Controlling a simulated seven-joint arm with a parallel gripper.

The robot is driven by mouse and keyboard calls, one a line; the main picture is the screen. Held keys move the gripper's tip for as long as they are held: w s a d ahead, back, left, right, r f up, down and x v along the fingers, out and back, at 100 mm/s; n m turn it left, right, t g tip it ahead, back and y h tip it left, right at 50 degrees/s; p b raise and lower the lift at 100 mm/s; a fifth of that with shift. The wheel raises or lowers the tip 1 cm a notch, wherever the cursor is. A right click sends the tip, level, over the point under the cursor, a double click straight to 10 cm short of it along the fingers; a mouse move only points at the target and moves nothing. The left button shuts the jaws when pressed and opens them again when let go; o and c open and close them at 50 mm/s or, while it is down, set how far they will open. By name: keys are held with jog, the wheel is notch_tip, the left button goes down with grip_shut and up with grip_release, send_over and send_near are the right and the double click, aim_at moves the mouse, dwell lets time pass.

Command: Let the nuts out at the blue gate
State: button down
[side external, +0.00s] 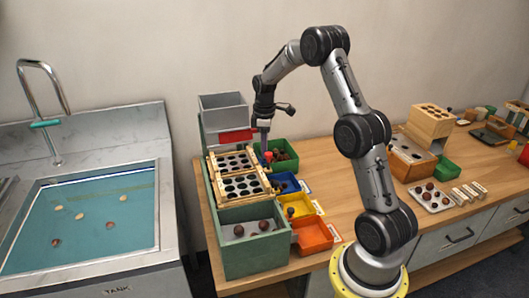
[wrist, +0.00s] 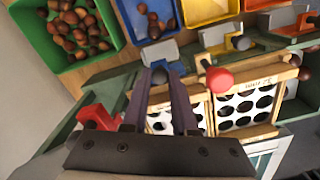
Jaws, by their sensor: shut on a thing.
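The blue bin (wrist: 152,17) holds a few nuts in the wrist view; it also shows beside the sorter in the side view (side external: 284,184). A grey gate plate (wrist: 160,52) stands at the blue bin's near edge. I cannot tell how far the gate is raised. In the side view my gripper (side external: 264,148) points down beside the sorter. The sorter's wooden-framed hole trays (side external: 238,174) lie just to its left.
A red ball knob (wrist: 218,78) stands close right of my fingers. A green bin (wrist: 102,52) of nuts is to the left, a yellow bin (wrist: 205,10) to the right. An orange bin (side external: 314,234) is nearer the front. A red block (wrist: 97,117) sits left of my gripper.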

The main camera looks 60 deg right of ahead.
jog(key=shift+r, duration=0.3)
jog(key=c, duration=0.9)
grip_release()
jog(key=shift+c, duration=0.2)
jog(key=shift+o, duration=1.3)
jog(key=shift+f, duration=0.1)
notch_tip(320, 180, up, 14)
jog(key=shift+f, duration=0.1)
